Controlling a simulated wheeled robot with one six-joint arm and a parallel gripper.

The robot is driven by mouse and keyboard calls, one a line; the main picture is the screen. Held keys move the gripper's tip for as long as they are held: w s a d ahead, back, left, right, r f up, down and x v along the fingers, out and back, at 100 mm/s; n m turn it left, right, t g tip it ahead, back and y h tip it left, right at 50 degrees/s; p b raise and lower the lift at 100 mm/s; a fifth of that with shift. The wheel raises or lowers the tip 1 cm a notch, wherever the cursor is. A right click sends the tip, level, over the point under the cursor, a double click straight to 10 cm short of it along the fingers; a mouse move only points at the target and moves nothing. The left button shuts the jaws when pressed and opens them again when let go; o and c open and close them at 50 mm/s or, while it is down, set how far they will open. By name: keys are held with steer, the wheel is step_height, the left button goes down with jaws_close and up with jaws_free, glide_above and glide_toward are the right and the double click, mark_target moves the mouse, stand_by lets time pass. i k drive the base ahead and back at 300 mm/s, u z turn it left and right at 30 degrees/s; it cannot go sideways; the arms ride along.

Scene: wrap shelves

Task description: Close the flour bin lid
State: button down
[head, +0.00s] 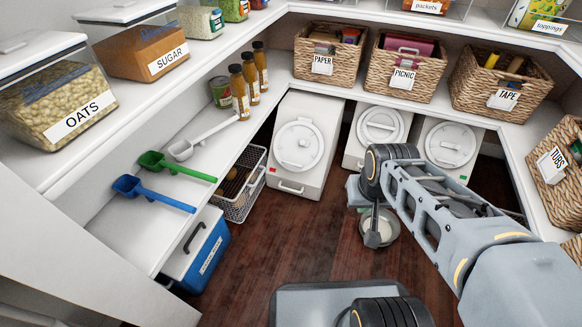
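Three white bins with round knobbed lids stand on the floor under the shelves: a left bin (302,180), a middle bin (356,153) and a right bin (426,166). No readable label shows which one is for flour. A round lid (299,146) lies over the left bin's top; I cannot tell if it is fully seated. The middle lid (381,126) and right lid (450,145) also lie over their tops. My gripper (373,238) points down, right of and nearer than the left bin, apart from it. Its fingers are too small to read.
A pale round bowl (390,222) shows by my gripper; contact is unclear. A wire basket (240,190) and blue cooler (203,252) stand left. Blue, green and white scoops lie on the left shelf (115,215). Dark wooden floor (300,240) is clear before the left bin.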

mark_target(293, 158)
steer(key=z, duration=0.55)
steer(key=k, duration=1.2)
steer(key=u, duration=0.15)
steer(key=i, duration=0.6)
steer(key=u, duration=1.15)
steer(key=i, duration=1.1)
